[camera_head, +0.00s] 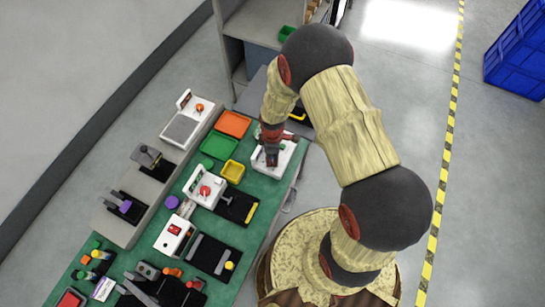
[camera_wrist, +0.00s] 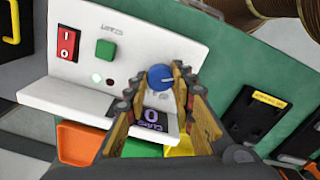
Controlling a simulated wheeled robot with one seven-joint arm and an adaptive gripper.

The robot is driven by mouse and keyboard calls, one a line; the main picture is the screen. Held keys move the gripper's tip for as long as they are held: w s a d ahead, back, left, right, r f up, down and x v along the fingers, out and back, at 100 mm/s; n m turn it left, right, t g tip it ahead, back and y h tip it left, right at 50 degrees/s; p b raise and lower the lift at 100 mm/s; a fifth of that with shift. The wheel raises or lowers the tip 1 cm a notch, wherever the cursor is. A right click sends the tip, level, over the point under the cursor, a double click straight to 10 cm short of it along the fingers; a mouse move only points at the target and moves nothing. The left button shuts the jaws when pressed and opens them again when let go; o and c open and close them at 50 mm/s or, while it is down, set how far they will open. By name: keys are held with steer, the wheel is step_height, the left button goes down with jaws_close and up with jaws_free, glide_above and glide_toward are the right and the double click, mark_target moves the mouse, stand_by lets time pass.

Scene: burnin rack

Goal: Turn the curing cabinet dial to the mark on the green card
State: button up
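The curing cabinet is a white panel unit (camera_wrist: 85,95) with a red rocker switch (camera_wrist: 67,45), a green button (camera_wrist: 105,50) and a blue dial (camera_wrist: 160,77). A pale line on the dial points roughly right. My gripper (camera_wrist: 159,80) is open, with its fingertips on either side of the dial; I cannot tell whether they touch it. In the head view my gripper (camera_head: 271,158) is over the white unit (camera_head: 287,160), and the dial is hidden. I cannot make out a green card.
Orange (camera_head: 233,124), green (camera_head: 220,146) and yellow (camera_head: 232,171) trays lie left of the cabinet on the green bench mat (camera_head: 265,215). Another white unit with a red knob (camera_head: 204,190) stands nearby. Several tools and fixtures crowd the bench's near end.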

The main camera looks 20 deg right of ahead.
jaws_close()
steer(key=m+b, duration=0.1)
steer(key=m, duration=0.3)
steer(key=shift+m, duration=0.3)
steer(key=m, duration=0.4)
steer(key=shift+m+b, duration=0.3)
steer(key=m, duration=0.5)
steer(key=shift+b, duration=0.3)
steer(key=m, duration=0.5)
steer(key=shift+m, duration=0.5)
steer(key=o, duration=0.5)
jaws_free()
